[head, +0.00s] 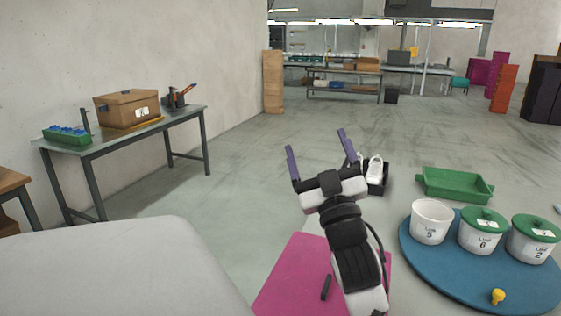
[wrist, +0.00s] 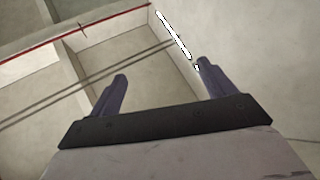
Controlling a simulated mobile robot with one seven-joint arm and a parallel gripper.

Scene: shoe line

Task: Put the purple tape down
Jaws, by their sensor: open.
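I cannot make out a purple tape in either view. My gripper (head: 316,140) is raised in the middle of the head view, with its two purple fingers spread wide. It is open, and nothing shows between the fingers. In the wrist view the open fingers (wrist: 162,68) also have nothing between them, with only pale wall or ceiling surfaces beyond. A pink mat (head: 283,282) lies below my arm, which hides part of it. A small dark object (head: 326,287) lies on the mat.
A blue round board (head: 450,279) at right bears white tubs (head: 431,222), two with green lids, and a yellow knob-like piece (head: 498,296). Behind are a green tray (head: 455,184) and a white shoe (head: 375,169) in a dark box. A side table (head: 125,139) stands left.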

